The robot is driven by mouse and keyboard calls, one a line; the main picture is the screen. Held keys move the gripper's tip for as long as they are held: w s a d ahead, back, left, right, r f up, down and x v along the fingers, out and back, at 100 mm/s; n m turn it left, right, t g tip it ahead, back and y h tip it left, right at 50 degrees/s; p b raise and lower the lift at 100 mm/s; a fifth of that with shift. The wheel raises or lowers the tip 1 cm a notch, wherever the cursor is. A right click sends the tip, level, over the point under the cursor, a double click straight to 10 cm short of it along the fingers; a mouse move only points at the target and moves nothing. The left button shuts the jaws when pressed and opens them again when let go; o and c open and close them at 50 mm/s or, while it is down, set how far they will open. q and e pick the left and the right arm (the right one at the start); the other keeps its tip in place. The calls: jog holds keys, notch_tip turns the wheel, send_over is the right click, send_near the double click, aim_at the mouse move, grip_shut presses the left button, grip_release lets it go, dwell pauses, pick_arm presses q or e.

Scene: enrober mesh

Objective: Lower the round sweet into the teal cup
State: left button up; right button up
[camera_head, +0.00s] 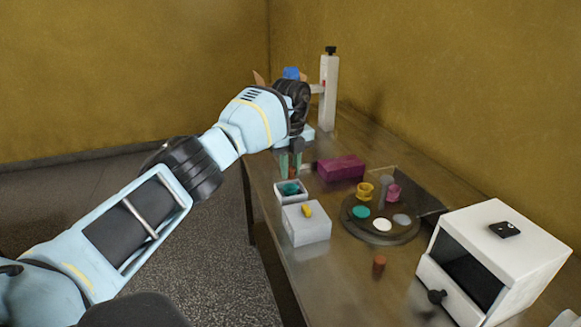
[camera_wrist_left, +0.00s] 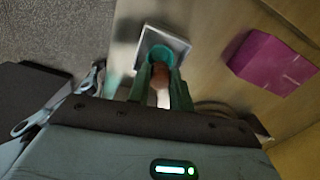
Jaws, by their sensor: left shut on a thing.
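My left gripper (camera_head: 290,168) is above the near end of a small white tray (camera_head: 279,197) on the bench. It is shut on a round brown sweet, the round sweet (camera_wrist_left: 160,78), seen between the two green fingers in the left wrist view. The teal cup (camera_head: 291,188) stands in the white tray, under the fingertips. In the wrist view the cup's rim (camera_wrist_left: 160,49) shows just beyond the fingertips, with the sweet partly in front of it. Whether the sweet is inside the rim is unclear. My right gripper is not in view.
A magenta box (camera_head: 341,168) lies right of the tray. A white block (camera_head: 306,231) with a yellow piece sits in front. A dark round stand (camera_head: 400,234) holds yellow and pink cups and coloured discs. A brown cylinder (camera_head: 379,263) and white cabinet (camera_head: 500,250) stand nearer.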

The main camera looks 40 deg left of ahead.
aim_at(291, 168)
pick_arm(q)
jog(key=shift+f, duration=1.75)
dwell(1.2)
jog(key=o, duration=0.8)
jog(key=shift+o, duration=0.2)
jog(key=shift+r, duration=0.15)
notch_tip(291, 168, up, 8)
jog(key=shift+f, duration=0.25)
